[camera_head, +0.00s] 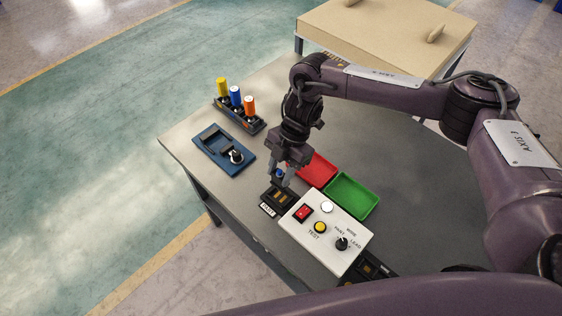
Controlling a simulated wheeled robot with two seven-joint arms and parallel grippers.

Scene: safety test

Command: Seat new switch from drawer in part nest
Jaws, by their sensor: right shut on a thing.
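My right gripper (280,175) points down over the front edge of the table. It is shut on a small part with a blue top (280,173), probably the switch; the fingers hide much of it. Directly below is the black part nest (290,198), with a white label (267,210) at its front. I cannot tell whether the held part touches the nest. My left gripper is not in view. I cannot make out an open drawer.
A white test box (325,236) with buttons and a knob stands right of the nest. Red (318,170) and green (352,196) trays lie behind it. A blue fixture (211,146) and a rack (245,122) of coloured cylinders stand to the left. A cardboard-coloured box top (385,30) is behind.

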